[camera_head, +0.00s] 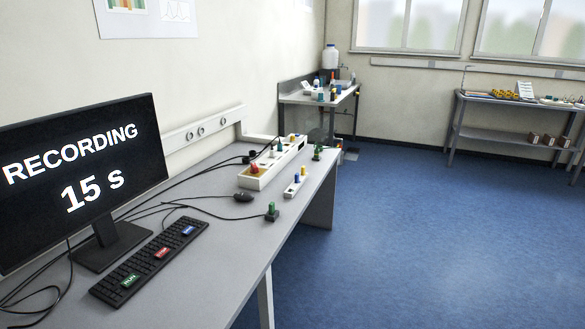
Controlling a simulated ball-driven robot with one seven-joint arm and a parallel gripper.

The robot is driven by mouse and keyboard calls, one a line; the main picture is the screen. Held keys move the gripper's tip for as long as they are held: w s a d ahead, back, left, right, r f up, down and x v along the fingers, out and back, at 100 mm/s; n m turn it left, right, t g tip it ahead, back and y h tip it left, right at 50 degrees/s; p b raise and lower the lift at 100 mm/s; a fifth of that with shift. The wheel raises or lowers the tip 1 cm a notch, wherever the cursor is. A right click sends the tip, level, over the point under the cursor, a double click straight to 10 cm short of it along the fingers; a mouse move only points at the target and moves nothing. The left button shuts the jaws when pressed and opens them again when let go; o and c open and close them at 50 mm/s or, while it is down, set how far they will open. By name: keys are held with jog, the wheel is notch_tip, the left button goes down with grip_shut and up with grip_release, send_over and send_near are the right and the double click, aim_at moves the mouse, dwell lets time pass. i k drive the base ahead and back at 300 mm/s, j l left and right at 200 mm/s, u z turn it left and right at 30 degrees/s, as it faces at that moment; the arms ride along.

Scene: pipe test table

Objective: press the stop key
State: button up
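A black keyboard (146,266) lies on the grey desk (215,268) at lower left. It bears three large coloured keys in a row: a green key (129,281) at the near end, a red key (162,252) in the middle and a blue key (188,231) at the far end. The small white lettering on the keys is hard to read, so I cannot tell for certain which is the stop key. A black monitor (80,132) behind the keyboard shows "RECORDING 15 s". My gripper is not in view.
A mouse (243,197), a small green-topped device (271,212), a white strip (295,186) and a white box with coloured knobs (262,176) stand farther along the desk. Cables run behind the keyboard. Blue floor (420,240) is open to the right.

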aim_at(163, 251)
jog(key=i+u, duration=0.15)
jog(key=i, duration=0.55)
jog(key=i+l+u, duration=0.15)
jog(key=i, duration=0.55)
